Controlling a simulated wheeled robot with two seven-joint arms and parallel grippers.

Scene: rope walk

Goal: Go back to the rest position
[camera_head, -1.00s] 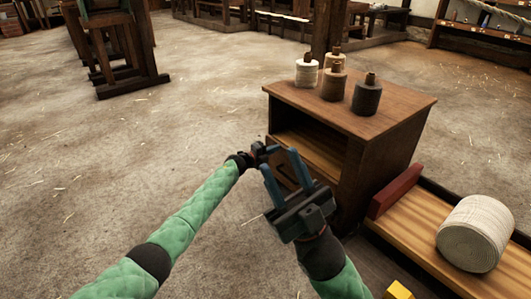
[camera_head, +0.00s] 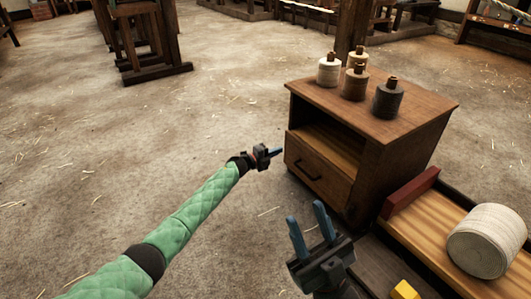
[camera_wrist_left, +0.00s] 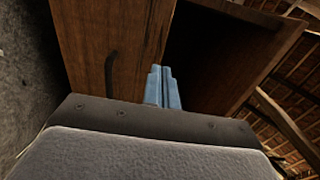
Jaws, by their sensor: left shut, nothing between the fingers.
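My left gripper (camera_head: 277,152) is shut and empty, just left of the front of a wooden cabinet. Its closed blue fingers (camera_wrist_left: 163,88) also show in the left wrist view, with the cabinet behind them. My right gripper (camera_head: 307,212) is open and empty, its blue fingers spread. It is low in the head view, in front of the cabinet and left of a low wooden bench.
The cabinet (camera_head: 415,142) has an open shelf above a drawer (camera_head: 312,166) with a dark handle; several spools stand on top. The bench holds a big pale rope coil (camera_head: 486,240) and a yellow block (camera_head: 404,290).

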